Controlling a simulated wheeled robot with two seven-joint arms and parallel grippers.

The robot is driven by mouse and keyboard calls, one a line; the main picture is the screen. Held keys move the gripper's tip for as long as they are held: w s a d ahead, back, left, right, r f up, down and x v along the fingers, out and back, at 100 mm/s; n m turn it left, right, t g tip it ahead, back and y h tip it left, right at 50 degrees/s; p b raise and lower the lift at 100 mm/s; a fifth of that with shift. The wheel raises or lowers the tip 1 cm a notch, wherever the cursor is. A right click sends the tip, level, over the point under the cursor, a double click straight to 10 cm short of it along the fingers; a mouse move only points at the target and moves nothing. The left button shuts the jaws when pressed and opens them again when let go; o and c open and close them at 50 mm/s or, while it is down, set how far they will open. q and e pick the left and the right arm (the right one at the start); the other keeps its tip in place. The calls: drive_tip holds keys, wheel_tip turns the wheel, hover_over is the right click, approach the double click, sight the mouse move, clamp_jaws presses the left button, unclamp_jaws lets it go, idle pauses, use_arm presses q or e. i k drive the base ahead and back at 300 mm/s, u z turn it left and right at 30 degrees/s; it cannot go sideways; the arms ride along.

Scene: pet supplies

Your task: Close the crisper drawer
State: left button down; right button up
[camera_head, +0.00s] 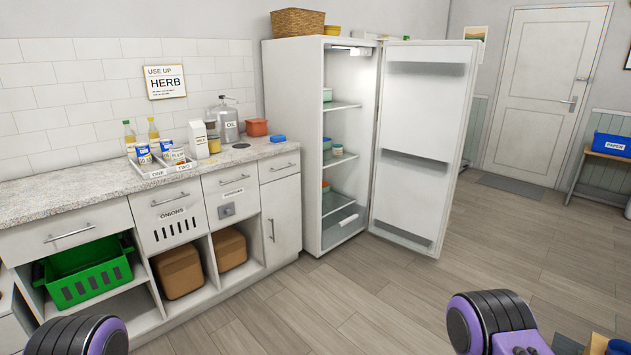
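The crisper drawer (343,227) is at the bottom of the white fridge (291,150), beneath the lowest shelf. A grey handle shows on its pale front. It is small in view, and I cannot tell exactly how far it is pulled out. The fridge door (421,150) stands wide open to the right of the fridge. Only black and purple parts of my own arms show at the bottom left and bottom right edges. Neither of my grippers is in view, and nothing of mine is near the fridge.
A counter (130,185) with drawers and open cubbies runs left of the fridge. A green crate (85,285) and brown boxes sit in the cubbies. Wood floor (345,290) before the fridge is clear. A small table (600,155) with a blue bin stands far right.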

sight(343, 222)
drive_tip(key=z, duration=0.5)
drive_tip(key=i, duration=1.75)
drive_tip(key=z, duration=0.4)
drive_tip(key=i, duration=2.7)
drive_tip(key=z, duration=0.1)
